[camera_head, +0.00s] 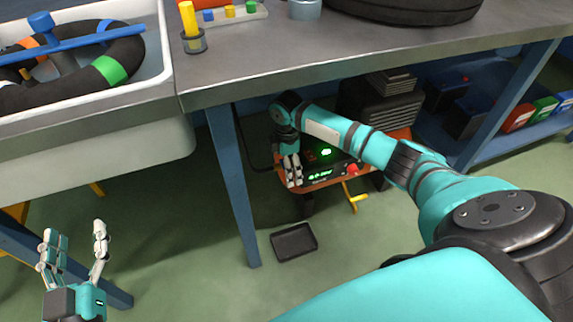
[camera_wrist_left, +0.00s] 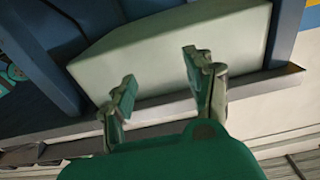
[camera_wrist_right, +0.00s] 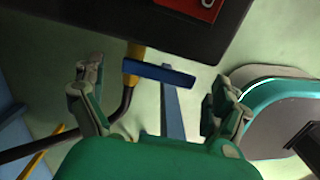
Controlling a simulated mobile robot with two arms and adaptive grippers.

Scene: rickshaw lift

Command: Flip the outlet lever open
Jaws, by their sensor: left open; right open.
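A blue lever (camera_wrist_right: 160,74) shows in the right wrist view, beside a yellow fitting (camera_wrist_right: 133,62) with a dark hose, by the dark edge of the compressor unit (camera_wrist_right: 120,30). The head view shows the unit (camera_head: 322,176) under the bench, with green lit displays; the lever is not clear there. My right gripper (camera_head: 292,176) is open at the unit's left front. In its wrist view (camera_wrist_right: 157,95) its fingers stand apart on both sides of the lever; I cannot tell whether they touch it. My left gripper (camera_head: 74,238) is open and empty at lower left.
The bench (camera_head: 370,45) overhangs the unit, and a blue leg (camera_head: 232,180) stands left of it. A black tray (camera_head: 293,242) lies on the floor. A yellow bracket (camera_head: 354,198) stands at the unit's front. A white basin (camera_head: 158,70) is at left.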

